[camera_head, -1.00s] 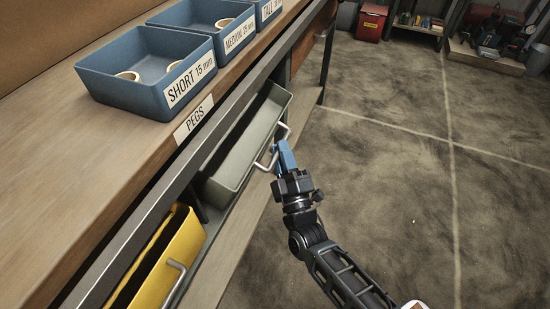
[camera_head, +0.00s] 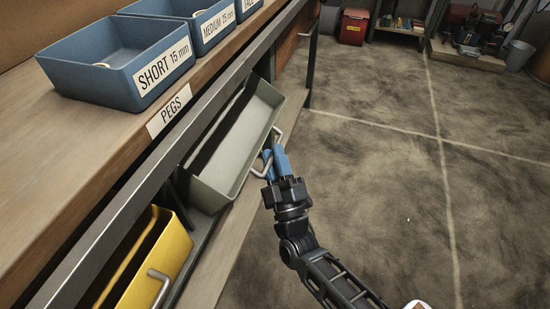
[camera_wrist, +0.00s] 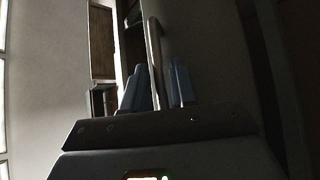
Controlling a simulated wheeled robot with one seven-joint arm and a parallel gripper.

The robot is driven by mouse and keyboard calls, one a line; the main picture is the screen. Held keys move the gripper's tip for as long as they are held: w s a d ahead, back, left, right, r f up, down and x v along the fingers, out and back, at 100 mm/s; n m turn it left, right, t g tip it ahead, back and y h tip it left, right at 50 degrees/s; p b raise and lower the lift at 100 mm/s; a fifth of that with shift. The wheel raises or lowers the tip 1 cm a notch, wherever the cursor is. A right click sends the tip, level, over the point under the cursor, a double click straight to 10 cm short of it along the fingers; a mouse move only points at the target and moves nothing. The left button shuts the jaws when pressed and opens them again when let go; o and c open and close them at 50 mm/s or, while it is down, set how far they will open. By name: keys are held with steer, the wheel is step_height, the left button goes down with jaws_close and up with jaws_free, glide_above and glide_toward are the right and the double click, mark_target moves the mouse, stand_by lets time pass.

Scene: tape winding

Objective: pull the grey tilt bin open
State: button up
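The grey tilt bin (camera_head: 236,143) hangs under the bench, tipped outward with its top open and its inside showing. Its bar handle (camera_head: 277,137) is on the front face, towards the aisle. My gripper (camera_head: 273,158) has blue fingers and is at this handle, at its near end. In the wrist view, the handle bar (camera_wrist: 155,55) runs between the two blue fingers (camera_wrist: 160,87), close to both. The gripper looks shut on the bar, though the contact itself is dark.
A yellow bin (camera_head: 160,262) with its own handle (camera_head: 160,288) is nearer along the same rack. The bench edge (camera_head: 190,128) runs above the bins, with blue peg trays (camera_head: 120,62) on top. The floor (camera_head: 375,190) to the right is clear.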

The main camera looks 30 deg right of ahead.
steer(key=shift+o, duration=0.9)
steer(key=v, duration=0.7)
steer(key=shift+s+f+p, duration=0.2)
steer(key=shift+s+p, duration=0.15)
steer(key=shift+p, duration=0.1)
steer(key=shift+s+a, duration=0.1)
steer(key=s+a+r+m+g+y, duration=0.1)
steer(key=s+r+m+g+y, duration=0.15)
steer(key=s, duration=0.95)
steer(key=s+a+r+m+g+y, duration=0.2)
steer(key=s+r+y, duration=0.15)
steer(key=s, duration=0.85)
steer(key=s+d+r+m+g+y, duration=0.1)
steer(key=s+r+m+g, duration=0.2)
steer(key=s+r, duration=0.35)
step_height(320, 180, up, 28)
steer(key=p, duration=2.6)
steer(key=shift+s, duration=0.25)
